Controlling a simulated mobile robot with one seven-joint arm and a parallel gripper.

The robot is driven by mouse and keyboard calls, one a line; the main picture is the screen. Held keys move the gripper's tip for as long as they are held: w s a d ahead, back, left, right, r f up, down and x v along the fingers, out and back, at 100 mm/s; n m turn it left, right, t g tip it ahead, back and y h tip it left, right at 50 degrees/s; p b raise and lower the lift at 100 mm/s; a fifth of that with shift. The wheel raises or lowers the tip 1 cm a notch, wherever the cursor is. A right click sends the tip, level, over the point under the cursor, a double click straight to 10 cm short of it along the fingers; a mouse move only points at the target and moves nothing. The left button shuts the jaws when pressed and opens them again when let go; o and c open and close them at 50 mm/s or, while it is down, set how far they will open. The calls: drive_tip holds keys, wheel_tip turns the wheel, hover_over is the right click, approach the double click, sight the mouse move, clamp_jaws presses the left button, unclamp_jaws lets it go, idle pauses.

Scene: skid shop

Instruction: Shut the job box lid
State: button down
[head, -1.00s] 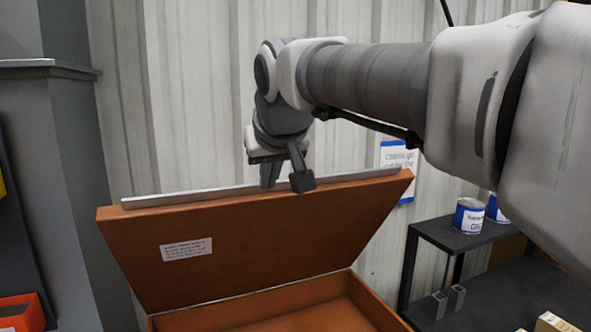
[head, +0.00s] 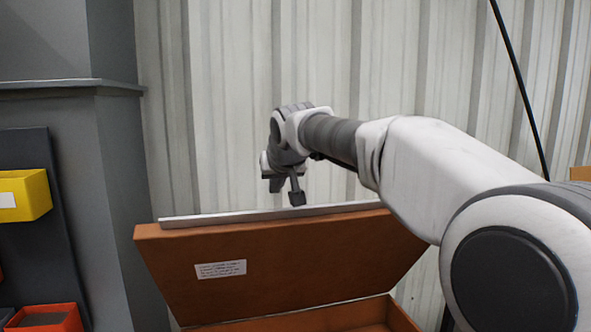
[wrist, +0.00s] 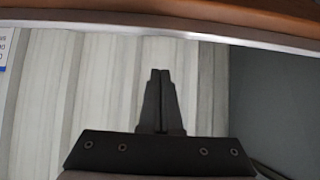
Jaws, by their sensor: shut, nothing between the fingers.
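The orange-brown job box (head: 345,318) stands at the lower middle of the head view. Its lid (head: 320,258) is raised, leaning back, with a white label on its inner face and a pale metal strip (head: 240,216) along its top edge. My gripper (head: 285,192) points down just above that top edge, near its middle; whether it touches cannot be told. In the wrist view my gripper (wrist: 158,80) is shut and empty, in front of the corrugated wall, with the lid's edge (wrist: 180,32) across the top of the picture. Most of the box's inside is cut off.
A corrugated metal wall (head: 230,120) stands behind the lid. A grey column (head: 110,180) is close on the left, with a yellow bin (head: 22,195) and an orange bin (head: 45,318) beside it. There is open space above the box.

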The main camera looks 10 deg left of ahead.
sight(280, 210)
drive_tip(key=shift+s+d+f, duration=0.3)
drive_tip(key=shift+s+d, duration=0.05)
drive_tip(key=shift+s, duration=0.25)
drive_tip(key=shift+s+d+f, duration=0.25)
drive_tip(key=shift+s+d, duration=0.05)
drive_tip(key=shift+s, duration=0.3)
drive_tip(key=shift+s+d+f, duration=0.15)
drive_tip(key=shift+s+f, duration=0.25)
drive_tip(key=shift+f+b, duration=0.1)
drive_tip(key=shift+b, duration=0.2)
